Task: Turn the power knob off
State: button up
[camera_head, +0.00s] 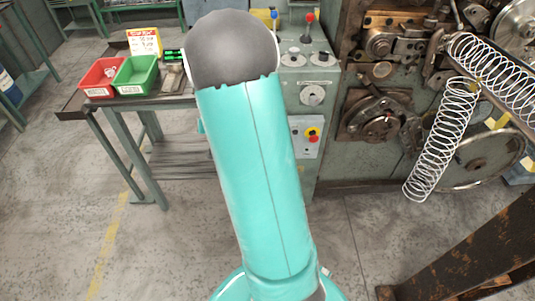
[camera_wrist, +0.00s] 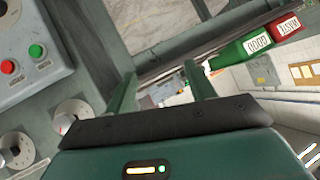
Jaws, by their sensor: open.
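The green control cabinet (camera_head: 300,110) of the coiler stands just right of my arm in the head view. On a grey plate low on its front is a red rotary knob on a yellow disc (camera_head: 313,133), possibly the power knob; no label is readable. Round dial knobs sit higher, including one on the cabinet front (camera_head: 312,95). In the wrist view two silver dials show, one left of my gripper (camera_wrist: 72,112) and one at the lower left (camera_wrist: 18,150). My gripper (camera_wrist: 160,70) is open and empty, its fingers apart and touching no knob. My arm hides it in the head view.
The wrist view shows a grey button box with a red button (camera_wrist: 8,67) and green button (camera_wrist: 36,51). Red (camera_head: 102,77) and green (camera_head: 136,75) bins stand on the left bench. Coiler machinery and large springs (camera_head: 443,138) are at right. Levers (camera_head: 308,27) rise from the cabinet top.

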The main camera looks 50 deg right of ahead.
jog(key=s+d+f+m+t+h, duration=0.1)
jog(key=s+d+f+m, duration=0.15)
jog(key=d+f, duration=0.4)
jog(key=s+d+f+m+t+h, duration=0.15)
jog(key=s+d+f, duration=0.25)
jog(key=f, duration=0.5)
jog(key=s+f+m+h, duration=0.5)
jog(key=s+f+m, duration=0.2)
jog(key=s+f, duration=0.7)
jog(key=x, duration=1.3)
jog(key=shift+r, duration=0.3)
jog(key=shift+a+y, duration=0.1)
jog(key=shift+y, duration=0.15)
jog(key=shift+c, duration=0.4)
jog(key=c, duration=0.9)
